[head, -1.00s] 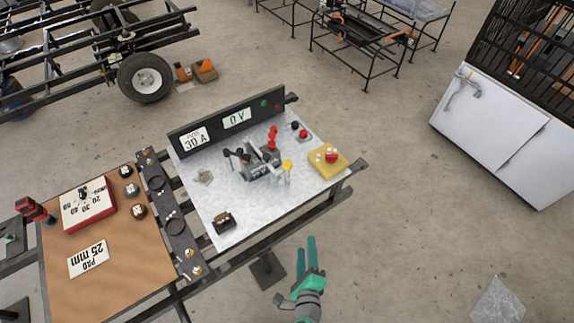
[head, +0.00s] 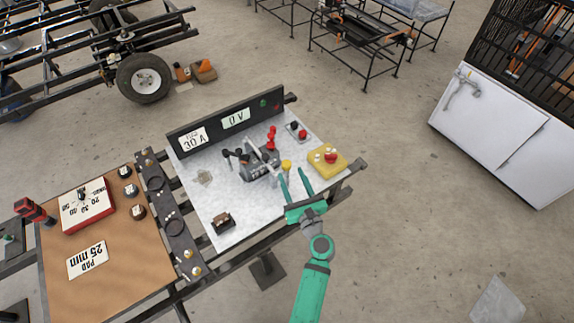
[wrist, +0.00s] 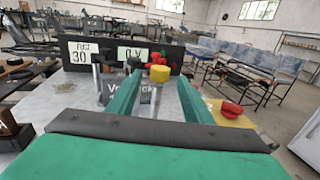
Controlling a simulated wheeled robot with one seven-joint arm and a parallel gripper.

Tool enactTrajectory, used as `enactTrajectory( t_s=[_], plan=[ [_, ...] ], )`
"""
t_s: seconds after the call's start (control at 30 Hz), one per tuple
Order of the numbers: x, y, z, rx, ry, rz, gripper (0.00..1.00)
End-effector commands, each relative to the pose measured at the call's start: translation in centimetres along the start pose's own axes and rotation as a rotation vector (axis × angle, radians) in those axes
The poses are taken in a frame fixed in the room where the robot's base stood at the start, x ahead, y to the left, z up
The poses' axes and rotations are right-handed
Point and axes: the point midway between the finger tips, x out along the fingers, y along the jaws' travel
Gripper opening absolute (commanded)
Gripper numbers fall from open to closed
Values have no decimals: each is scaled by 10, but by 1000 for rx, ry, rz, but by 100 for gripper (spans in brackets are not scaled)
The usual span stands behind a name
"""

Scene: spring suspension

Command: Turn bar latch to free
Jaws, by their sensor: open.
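A grey clamp-like device (head: 258,172) with dark and red knobs stands in the middle of the light metal plate (head: 240,205). A yellow knob (head: 286,165) stands at its right; it also shows in the wrist view (wrist: 159,73). A pale bar lies by the yellow knob, but I cannot tell for sure whether this is the bar latch or which way it is set. My green gripper (head: 293,177) is open and empty over the plate's right part. In the wrist view its fingers (wrist: 160,85) point toward the device, which the left finger partly hides.
A dark panel (head: 224,122) reading 30 A and 0 V stands along the plate's back. A yellow box with a red button (head: 327,160) is right of my gripper. A small brown block (head: 222,222) is at front left. A brown board (head: 120,255) adjoins on the left.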

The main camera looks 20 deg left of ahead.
Motion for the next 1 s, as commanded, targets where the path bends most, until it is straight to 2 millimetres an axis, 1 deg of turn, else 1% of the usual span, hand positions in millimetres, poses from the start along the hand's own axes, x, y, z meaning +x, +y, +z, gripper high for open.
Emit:
enactTrajectory(
  t_s=[0.03, 0.1, 0.2, 0.33, 0.5, 0.77, 0.87, 0.9, 0.93, 0.97, 1.0],
  plan=[
    [10, 1, 1, 0, -1, 2, 46],
    [22, 0, 1, 0, -2, 2, 46],
    [37, 0, 1, -1, -1, 0, 46],
    [51, 0, 0, -1, 0, 1, 46],
    [58, 0, 0, -1, 1, 0, 46],
    [59, 0, 0, -1, 1, -1, 46],
    [59, 0, 0, -1, 1, -1, 24],
    [59, 0, 0, -1, 1, -1, 15],
    [59, 0, 0, -1, 1, -1, 8],
    [59, 0, 0, -1, 1, -1, 5],
    [59, 0, 0, -1, 1, -1, 5]
  ],
)
